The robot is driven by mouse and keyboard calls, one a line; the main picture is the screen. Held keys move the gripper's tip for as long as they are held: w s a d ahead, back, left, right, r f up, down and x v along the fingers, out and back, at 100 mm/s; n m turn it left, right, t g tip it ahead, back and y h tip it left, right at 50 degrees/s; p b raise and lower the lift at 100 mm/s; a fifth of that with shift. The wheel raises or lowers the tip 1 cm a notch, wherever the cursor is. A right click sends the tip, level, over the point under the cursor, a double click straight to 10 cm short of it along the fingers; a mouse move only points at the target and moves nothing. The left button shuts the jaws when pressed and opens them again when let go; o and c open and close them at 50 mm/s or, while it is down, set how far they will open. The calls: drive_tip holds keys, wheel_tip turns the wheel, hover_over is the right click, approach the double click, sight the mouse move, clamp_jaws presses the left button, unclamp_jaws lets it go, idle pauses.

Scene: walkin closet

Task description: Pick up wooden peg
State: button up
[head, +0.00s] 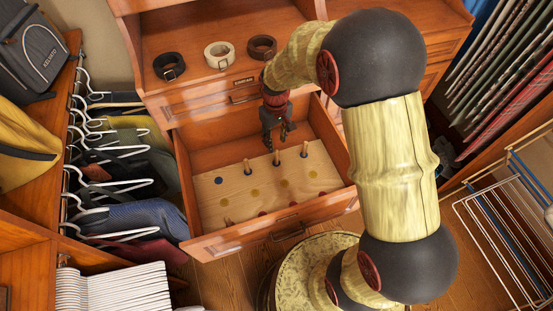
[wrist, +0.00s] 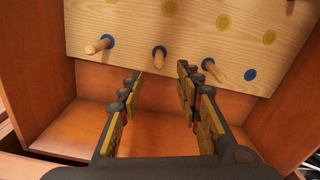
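Several light wooden pegs stand in a pale wooden board (head: 270,190) inside an open drawer. Three are in a row along the back edge: a left peg (head: 247,167), a middle peg (head: 276,158) and a right peg (head: 304,149). My gripper (head: 278,143) is above the back of the drawer, close to the middle peg. In the wrist view my gripper (wrist: 158,78) is open and empty. The middle peg (wrist: 159,58) appears ahead, between the lines of the two fingers. The other two pegs (wrist: 99,45) (wrist: 214,70) lie outside the fingers.
The drawer's walls (head: 186,185) surround the board, with a bare strip of drawer floor (wrist: 80,110) behind it. Coloured dots mark the board. Rolled belts (head: 219,54) lie on the shelf above. Hangers with clothes (head: 120,180) are left, a wire rack (head: 510,220) right.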

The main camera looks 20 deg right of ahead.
sight(276, 157)
wheel_tip(276, 157, down, 11)
drive_tip(key=b, duration=0.4)
drive_tip(key=shift+d+f+b, duration=0.1)
drive_tip(key=shift+b, duration=0.2)
drive_tip(key=shift+c, duration=0.3)
drive_tip(key=c, duration=0.7)
clamp_jaws()
